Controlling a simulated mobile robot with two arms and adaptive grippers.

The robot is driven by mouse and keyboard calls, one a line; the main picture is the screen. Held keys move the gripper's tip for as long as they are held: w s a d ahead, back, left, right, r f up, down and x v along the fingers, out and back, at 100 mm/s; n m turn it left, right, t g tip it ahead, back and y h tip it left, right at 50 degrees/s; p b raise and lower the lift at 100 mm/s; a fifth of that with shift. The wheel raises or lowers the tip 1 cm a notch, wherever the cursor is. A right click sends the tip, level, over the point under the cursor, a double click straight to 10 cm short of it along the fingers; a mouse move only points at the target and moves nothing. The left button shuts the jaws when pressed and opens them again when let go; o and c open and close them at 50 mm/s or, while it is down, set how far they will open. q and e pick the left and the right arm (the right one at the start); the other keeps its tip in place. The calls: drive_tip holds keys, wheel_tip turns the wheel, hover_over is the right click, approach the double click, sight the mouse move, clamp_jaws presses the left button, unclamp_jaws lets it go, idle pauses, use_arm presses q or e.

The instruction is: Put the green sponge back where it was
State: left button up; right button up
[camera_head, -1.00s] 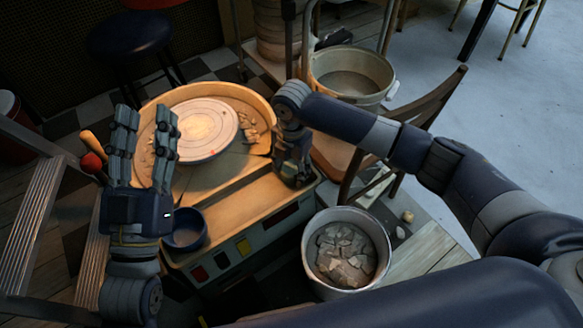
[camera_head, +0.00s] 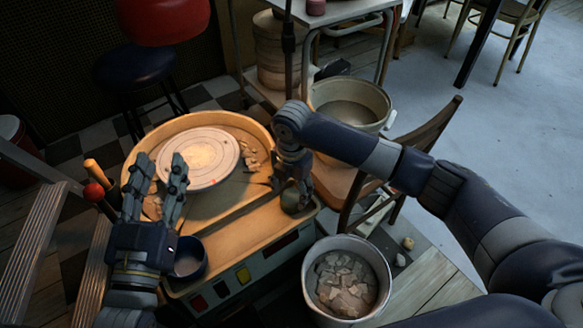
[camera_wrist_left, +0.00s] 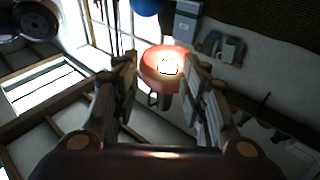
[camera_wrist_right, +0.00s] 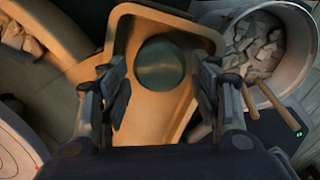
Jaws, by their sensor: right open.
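The green sponge (camera_head: 292,201) is a dark, rounded piece lying at the front right corner of the pottery wheel's tan tray (camera_head: 232,225). In the right wrist view the sponge (camera_wrist_right: 160,62) shows as a dark green disc on the tan ledge, between and just beyond the fingertips. My right gripper (camera_head: 293,182) is open above the sponge, pointing down; its fingers partly cover the sponge in the head view. Contact cannot be told. My left gripper (camera_head: 162,172) is open and empty at the tray's left side, fingers pointing up.
A wheel disc (camera_head: 200,156) with clay scraps fills the tray's middle. A small dark blue bowl (camera_head: 188,262) sits at the front left. A bucket of shards (camera_head: 345,280) stands front right, a chair (camera_head: 400,160) and pale basin (camera_head: 350,103) behind. Wooden-handled tools (camera_head: 95,180) stand left.

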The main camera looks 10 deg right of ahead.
sight(292, 197)
wheel_tip(292, 197, up, 5)
drive_tip(key=shift+f+p, duration=0.1)
drive_tip(key=shift+p, duration=0.65)
drive_tip(key=s+a+m+t+y+p, duration=0.1)
drive_tip(key=s+a+m+t+y, duration=0.1)
drive_tip(key=s+a+m+y, duration=0.3)
drive_tip(key=s+a+m+t+y, duration=0.1)
drive_tip(key=s+a+m+t, duration=0.1)
drive_tip(key=a+m, duration=0.35)
use_arm(q)
drive_tip(key=s+a+f+g+y, duration=0.1)
drive_tip(key=f+g, duration=0.3)
drive_tip(key=f, duration=0.2)
drive_tip(key=s+a+f+g+y, duration=0.1)
drive_tip(key=s+f+g, duration=0.1)
drive_tip(key=f, duration=0.5)
drive_tip(key=shift+s+a+f+g+y, duration=0.2)
drive_tip(key=shift+a+g+y, duration=0.15)
drive_tip(key=shift+g, duration=0.55)
use_arm(e)
drive_tip(key=s+d+r+m+t+h, duration=0.1)
drive_tip(key=s+d+r+m+t, duration=0.1)
drive_tip(key=d+m, duration=0.5)
drive_tip(key=s+d+r+m+t+h, duration=0.2)
drive_tip(key=s+d+r+m+t, duration=0.1)
drive_tip(key=d+m+t, duration=0.3)
drive_tip(key=shift+s+d+r+m+h, duration=0.15)
drive_tip(key=shift+d+r+m+h, duration=0.3)
drive_tip(key=shift+d, duration=0.7)
